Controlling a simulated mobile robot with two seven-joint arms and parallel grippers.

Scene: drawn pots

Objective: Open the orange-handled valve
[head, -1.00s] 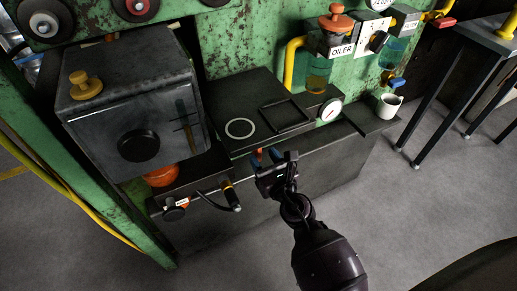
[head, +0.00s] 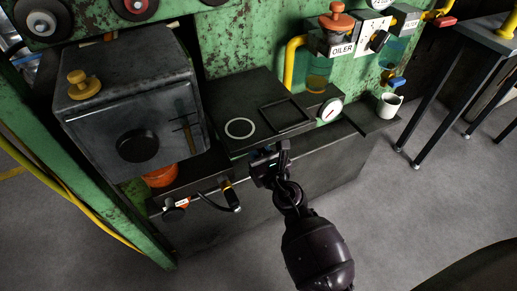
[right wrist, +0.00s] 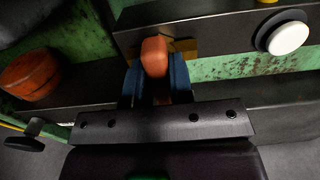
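The orange handle (right wrist: 154,57) shows as a small upright block in the right wrist view. It lies between the tips of my right gripper's two blue fingers (right wrist: 156,80). The fingers stand apart, one on each side of the handle. I cannot see clear contact with it. In the head view my right gripper (head: 266,164) is at the front edge of the dark bench and hides the handle from that camera. The valve's body is hidden too. My left gripper is in no view.
A grey box with a black knob (head: 138,146) stands left on the bench (head: 228,97). A round orange part (head: 161,176) sits below it. A hose fitting (head: 228,190) sticks out left of my gripper. A white cup (head: 389,105) stands at the right. The floor in front is clear.

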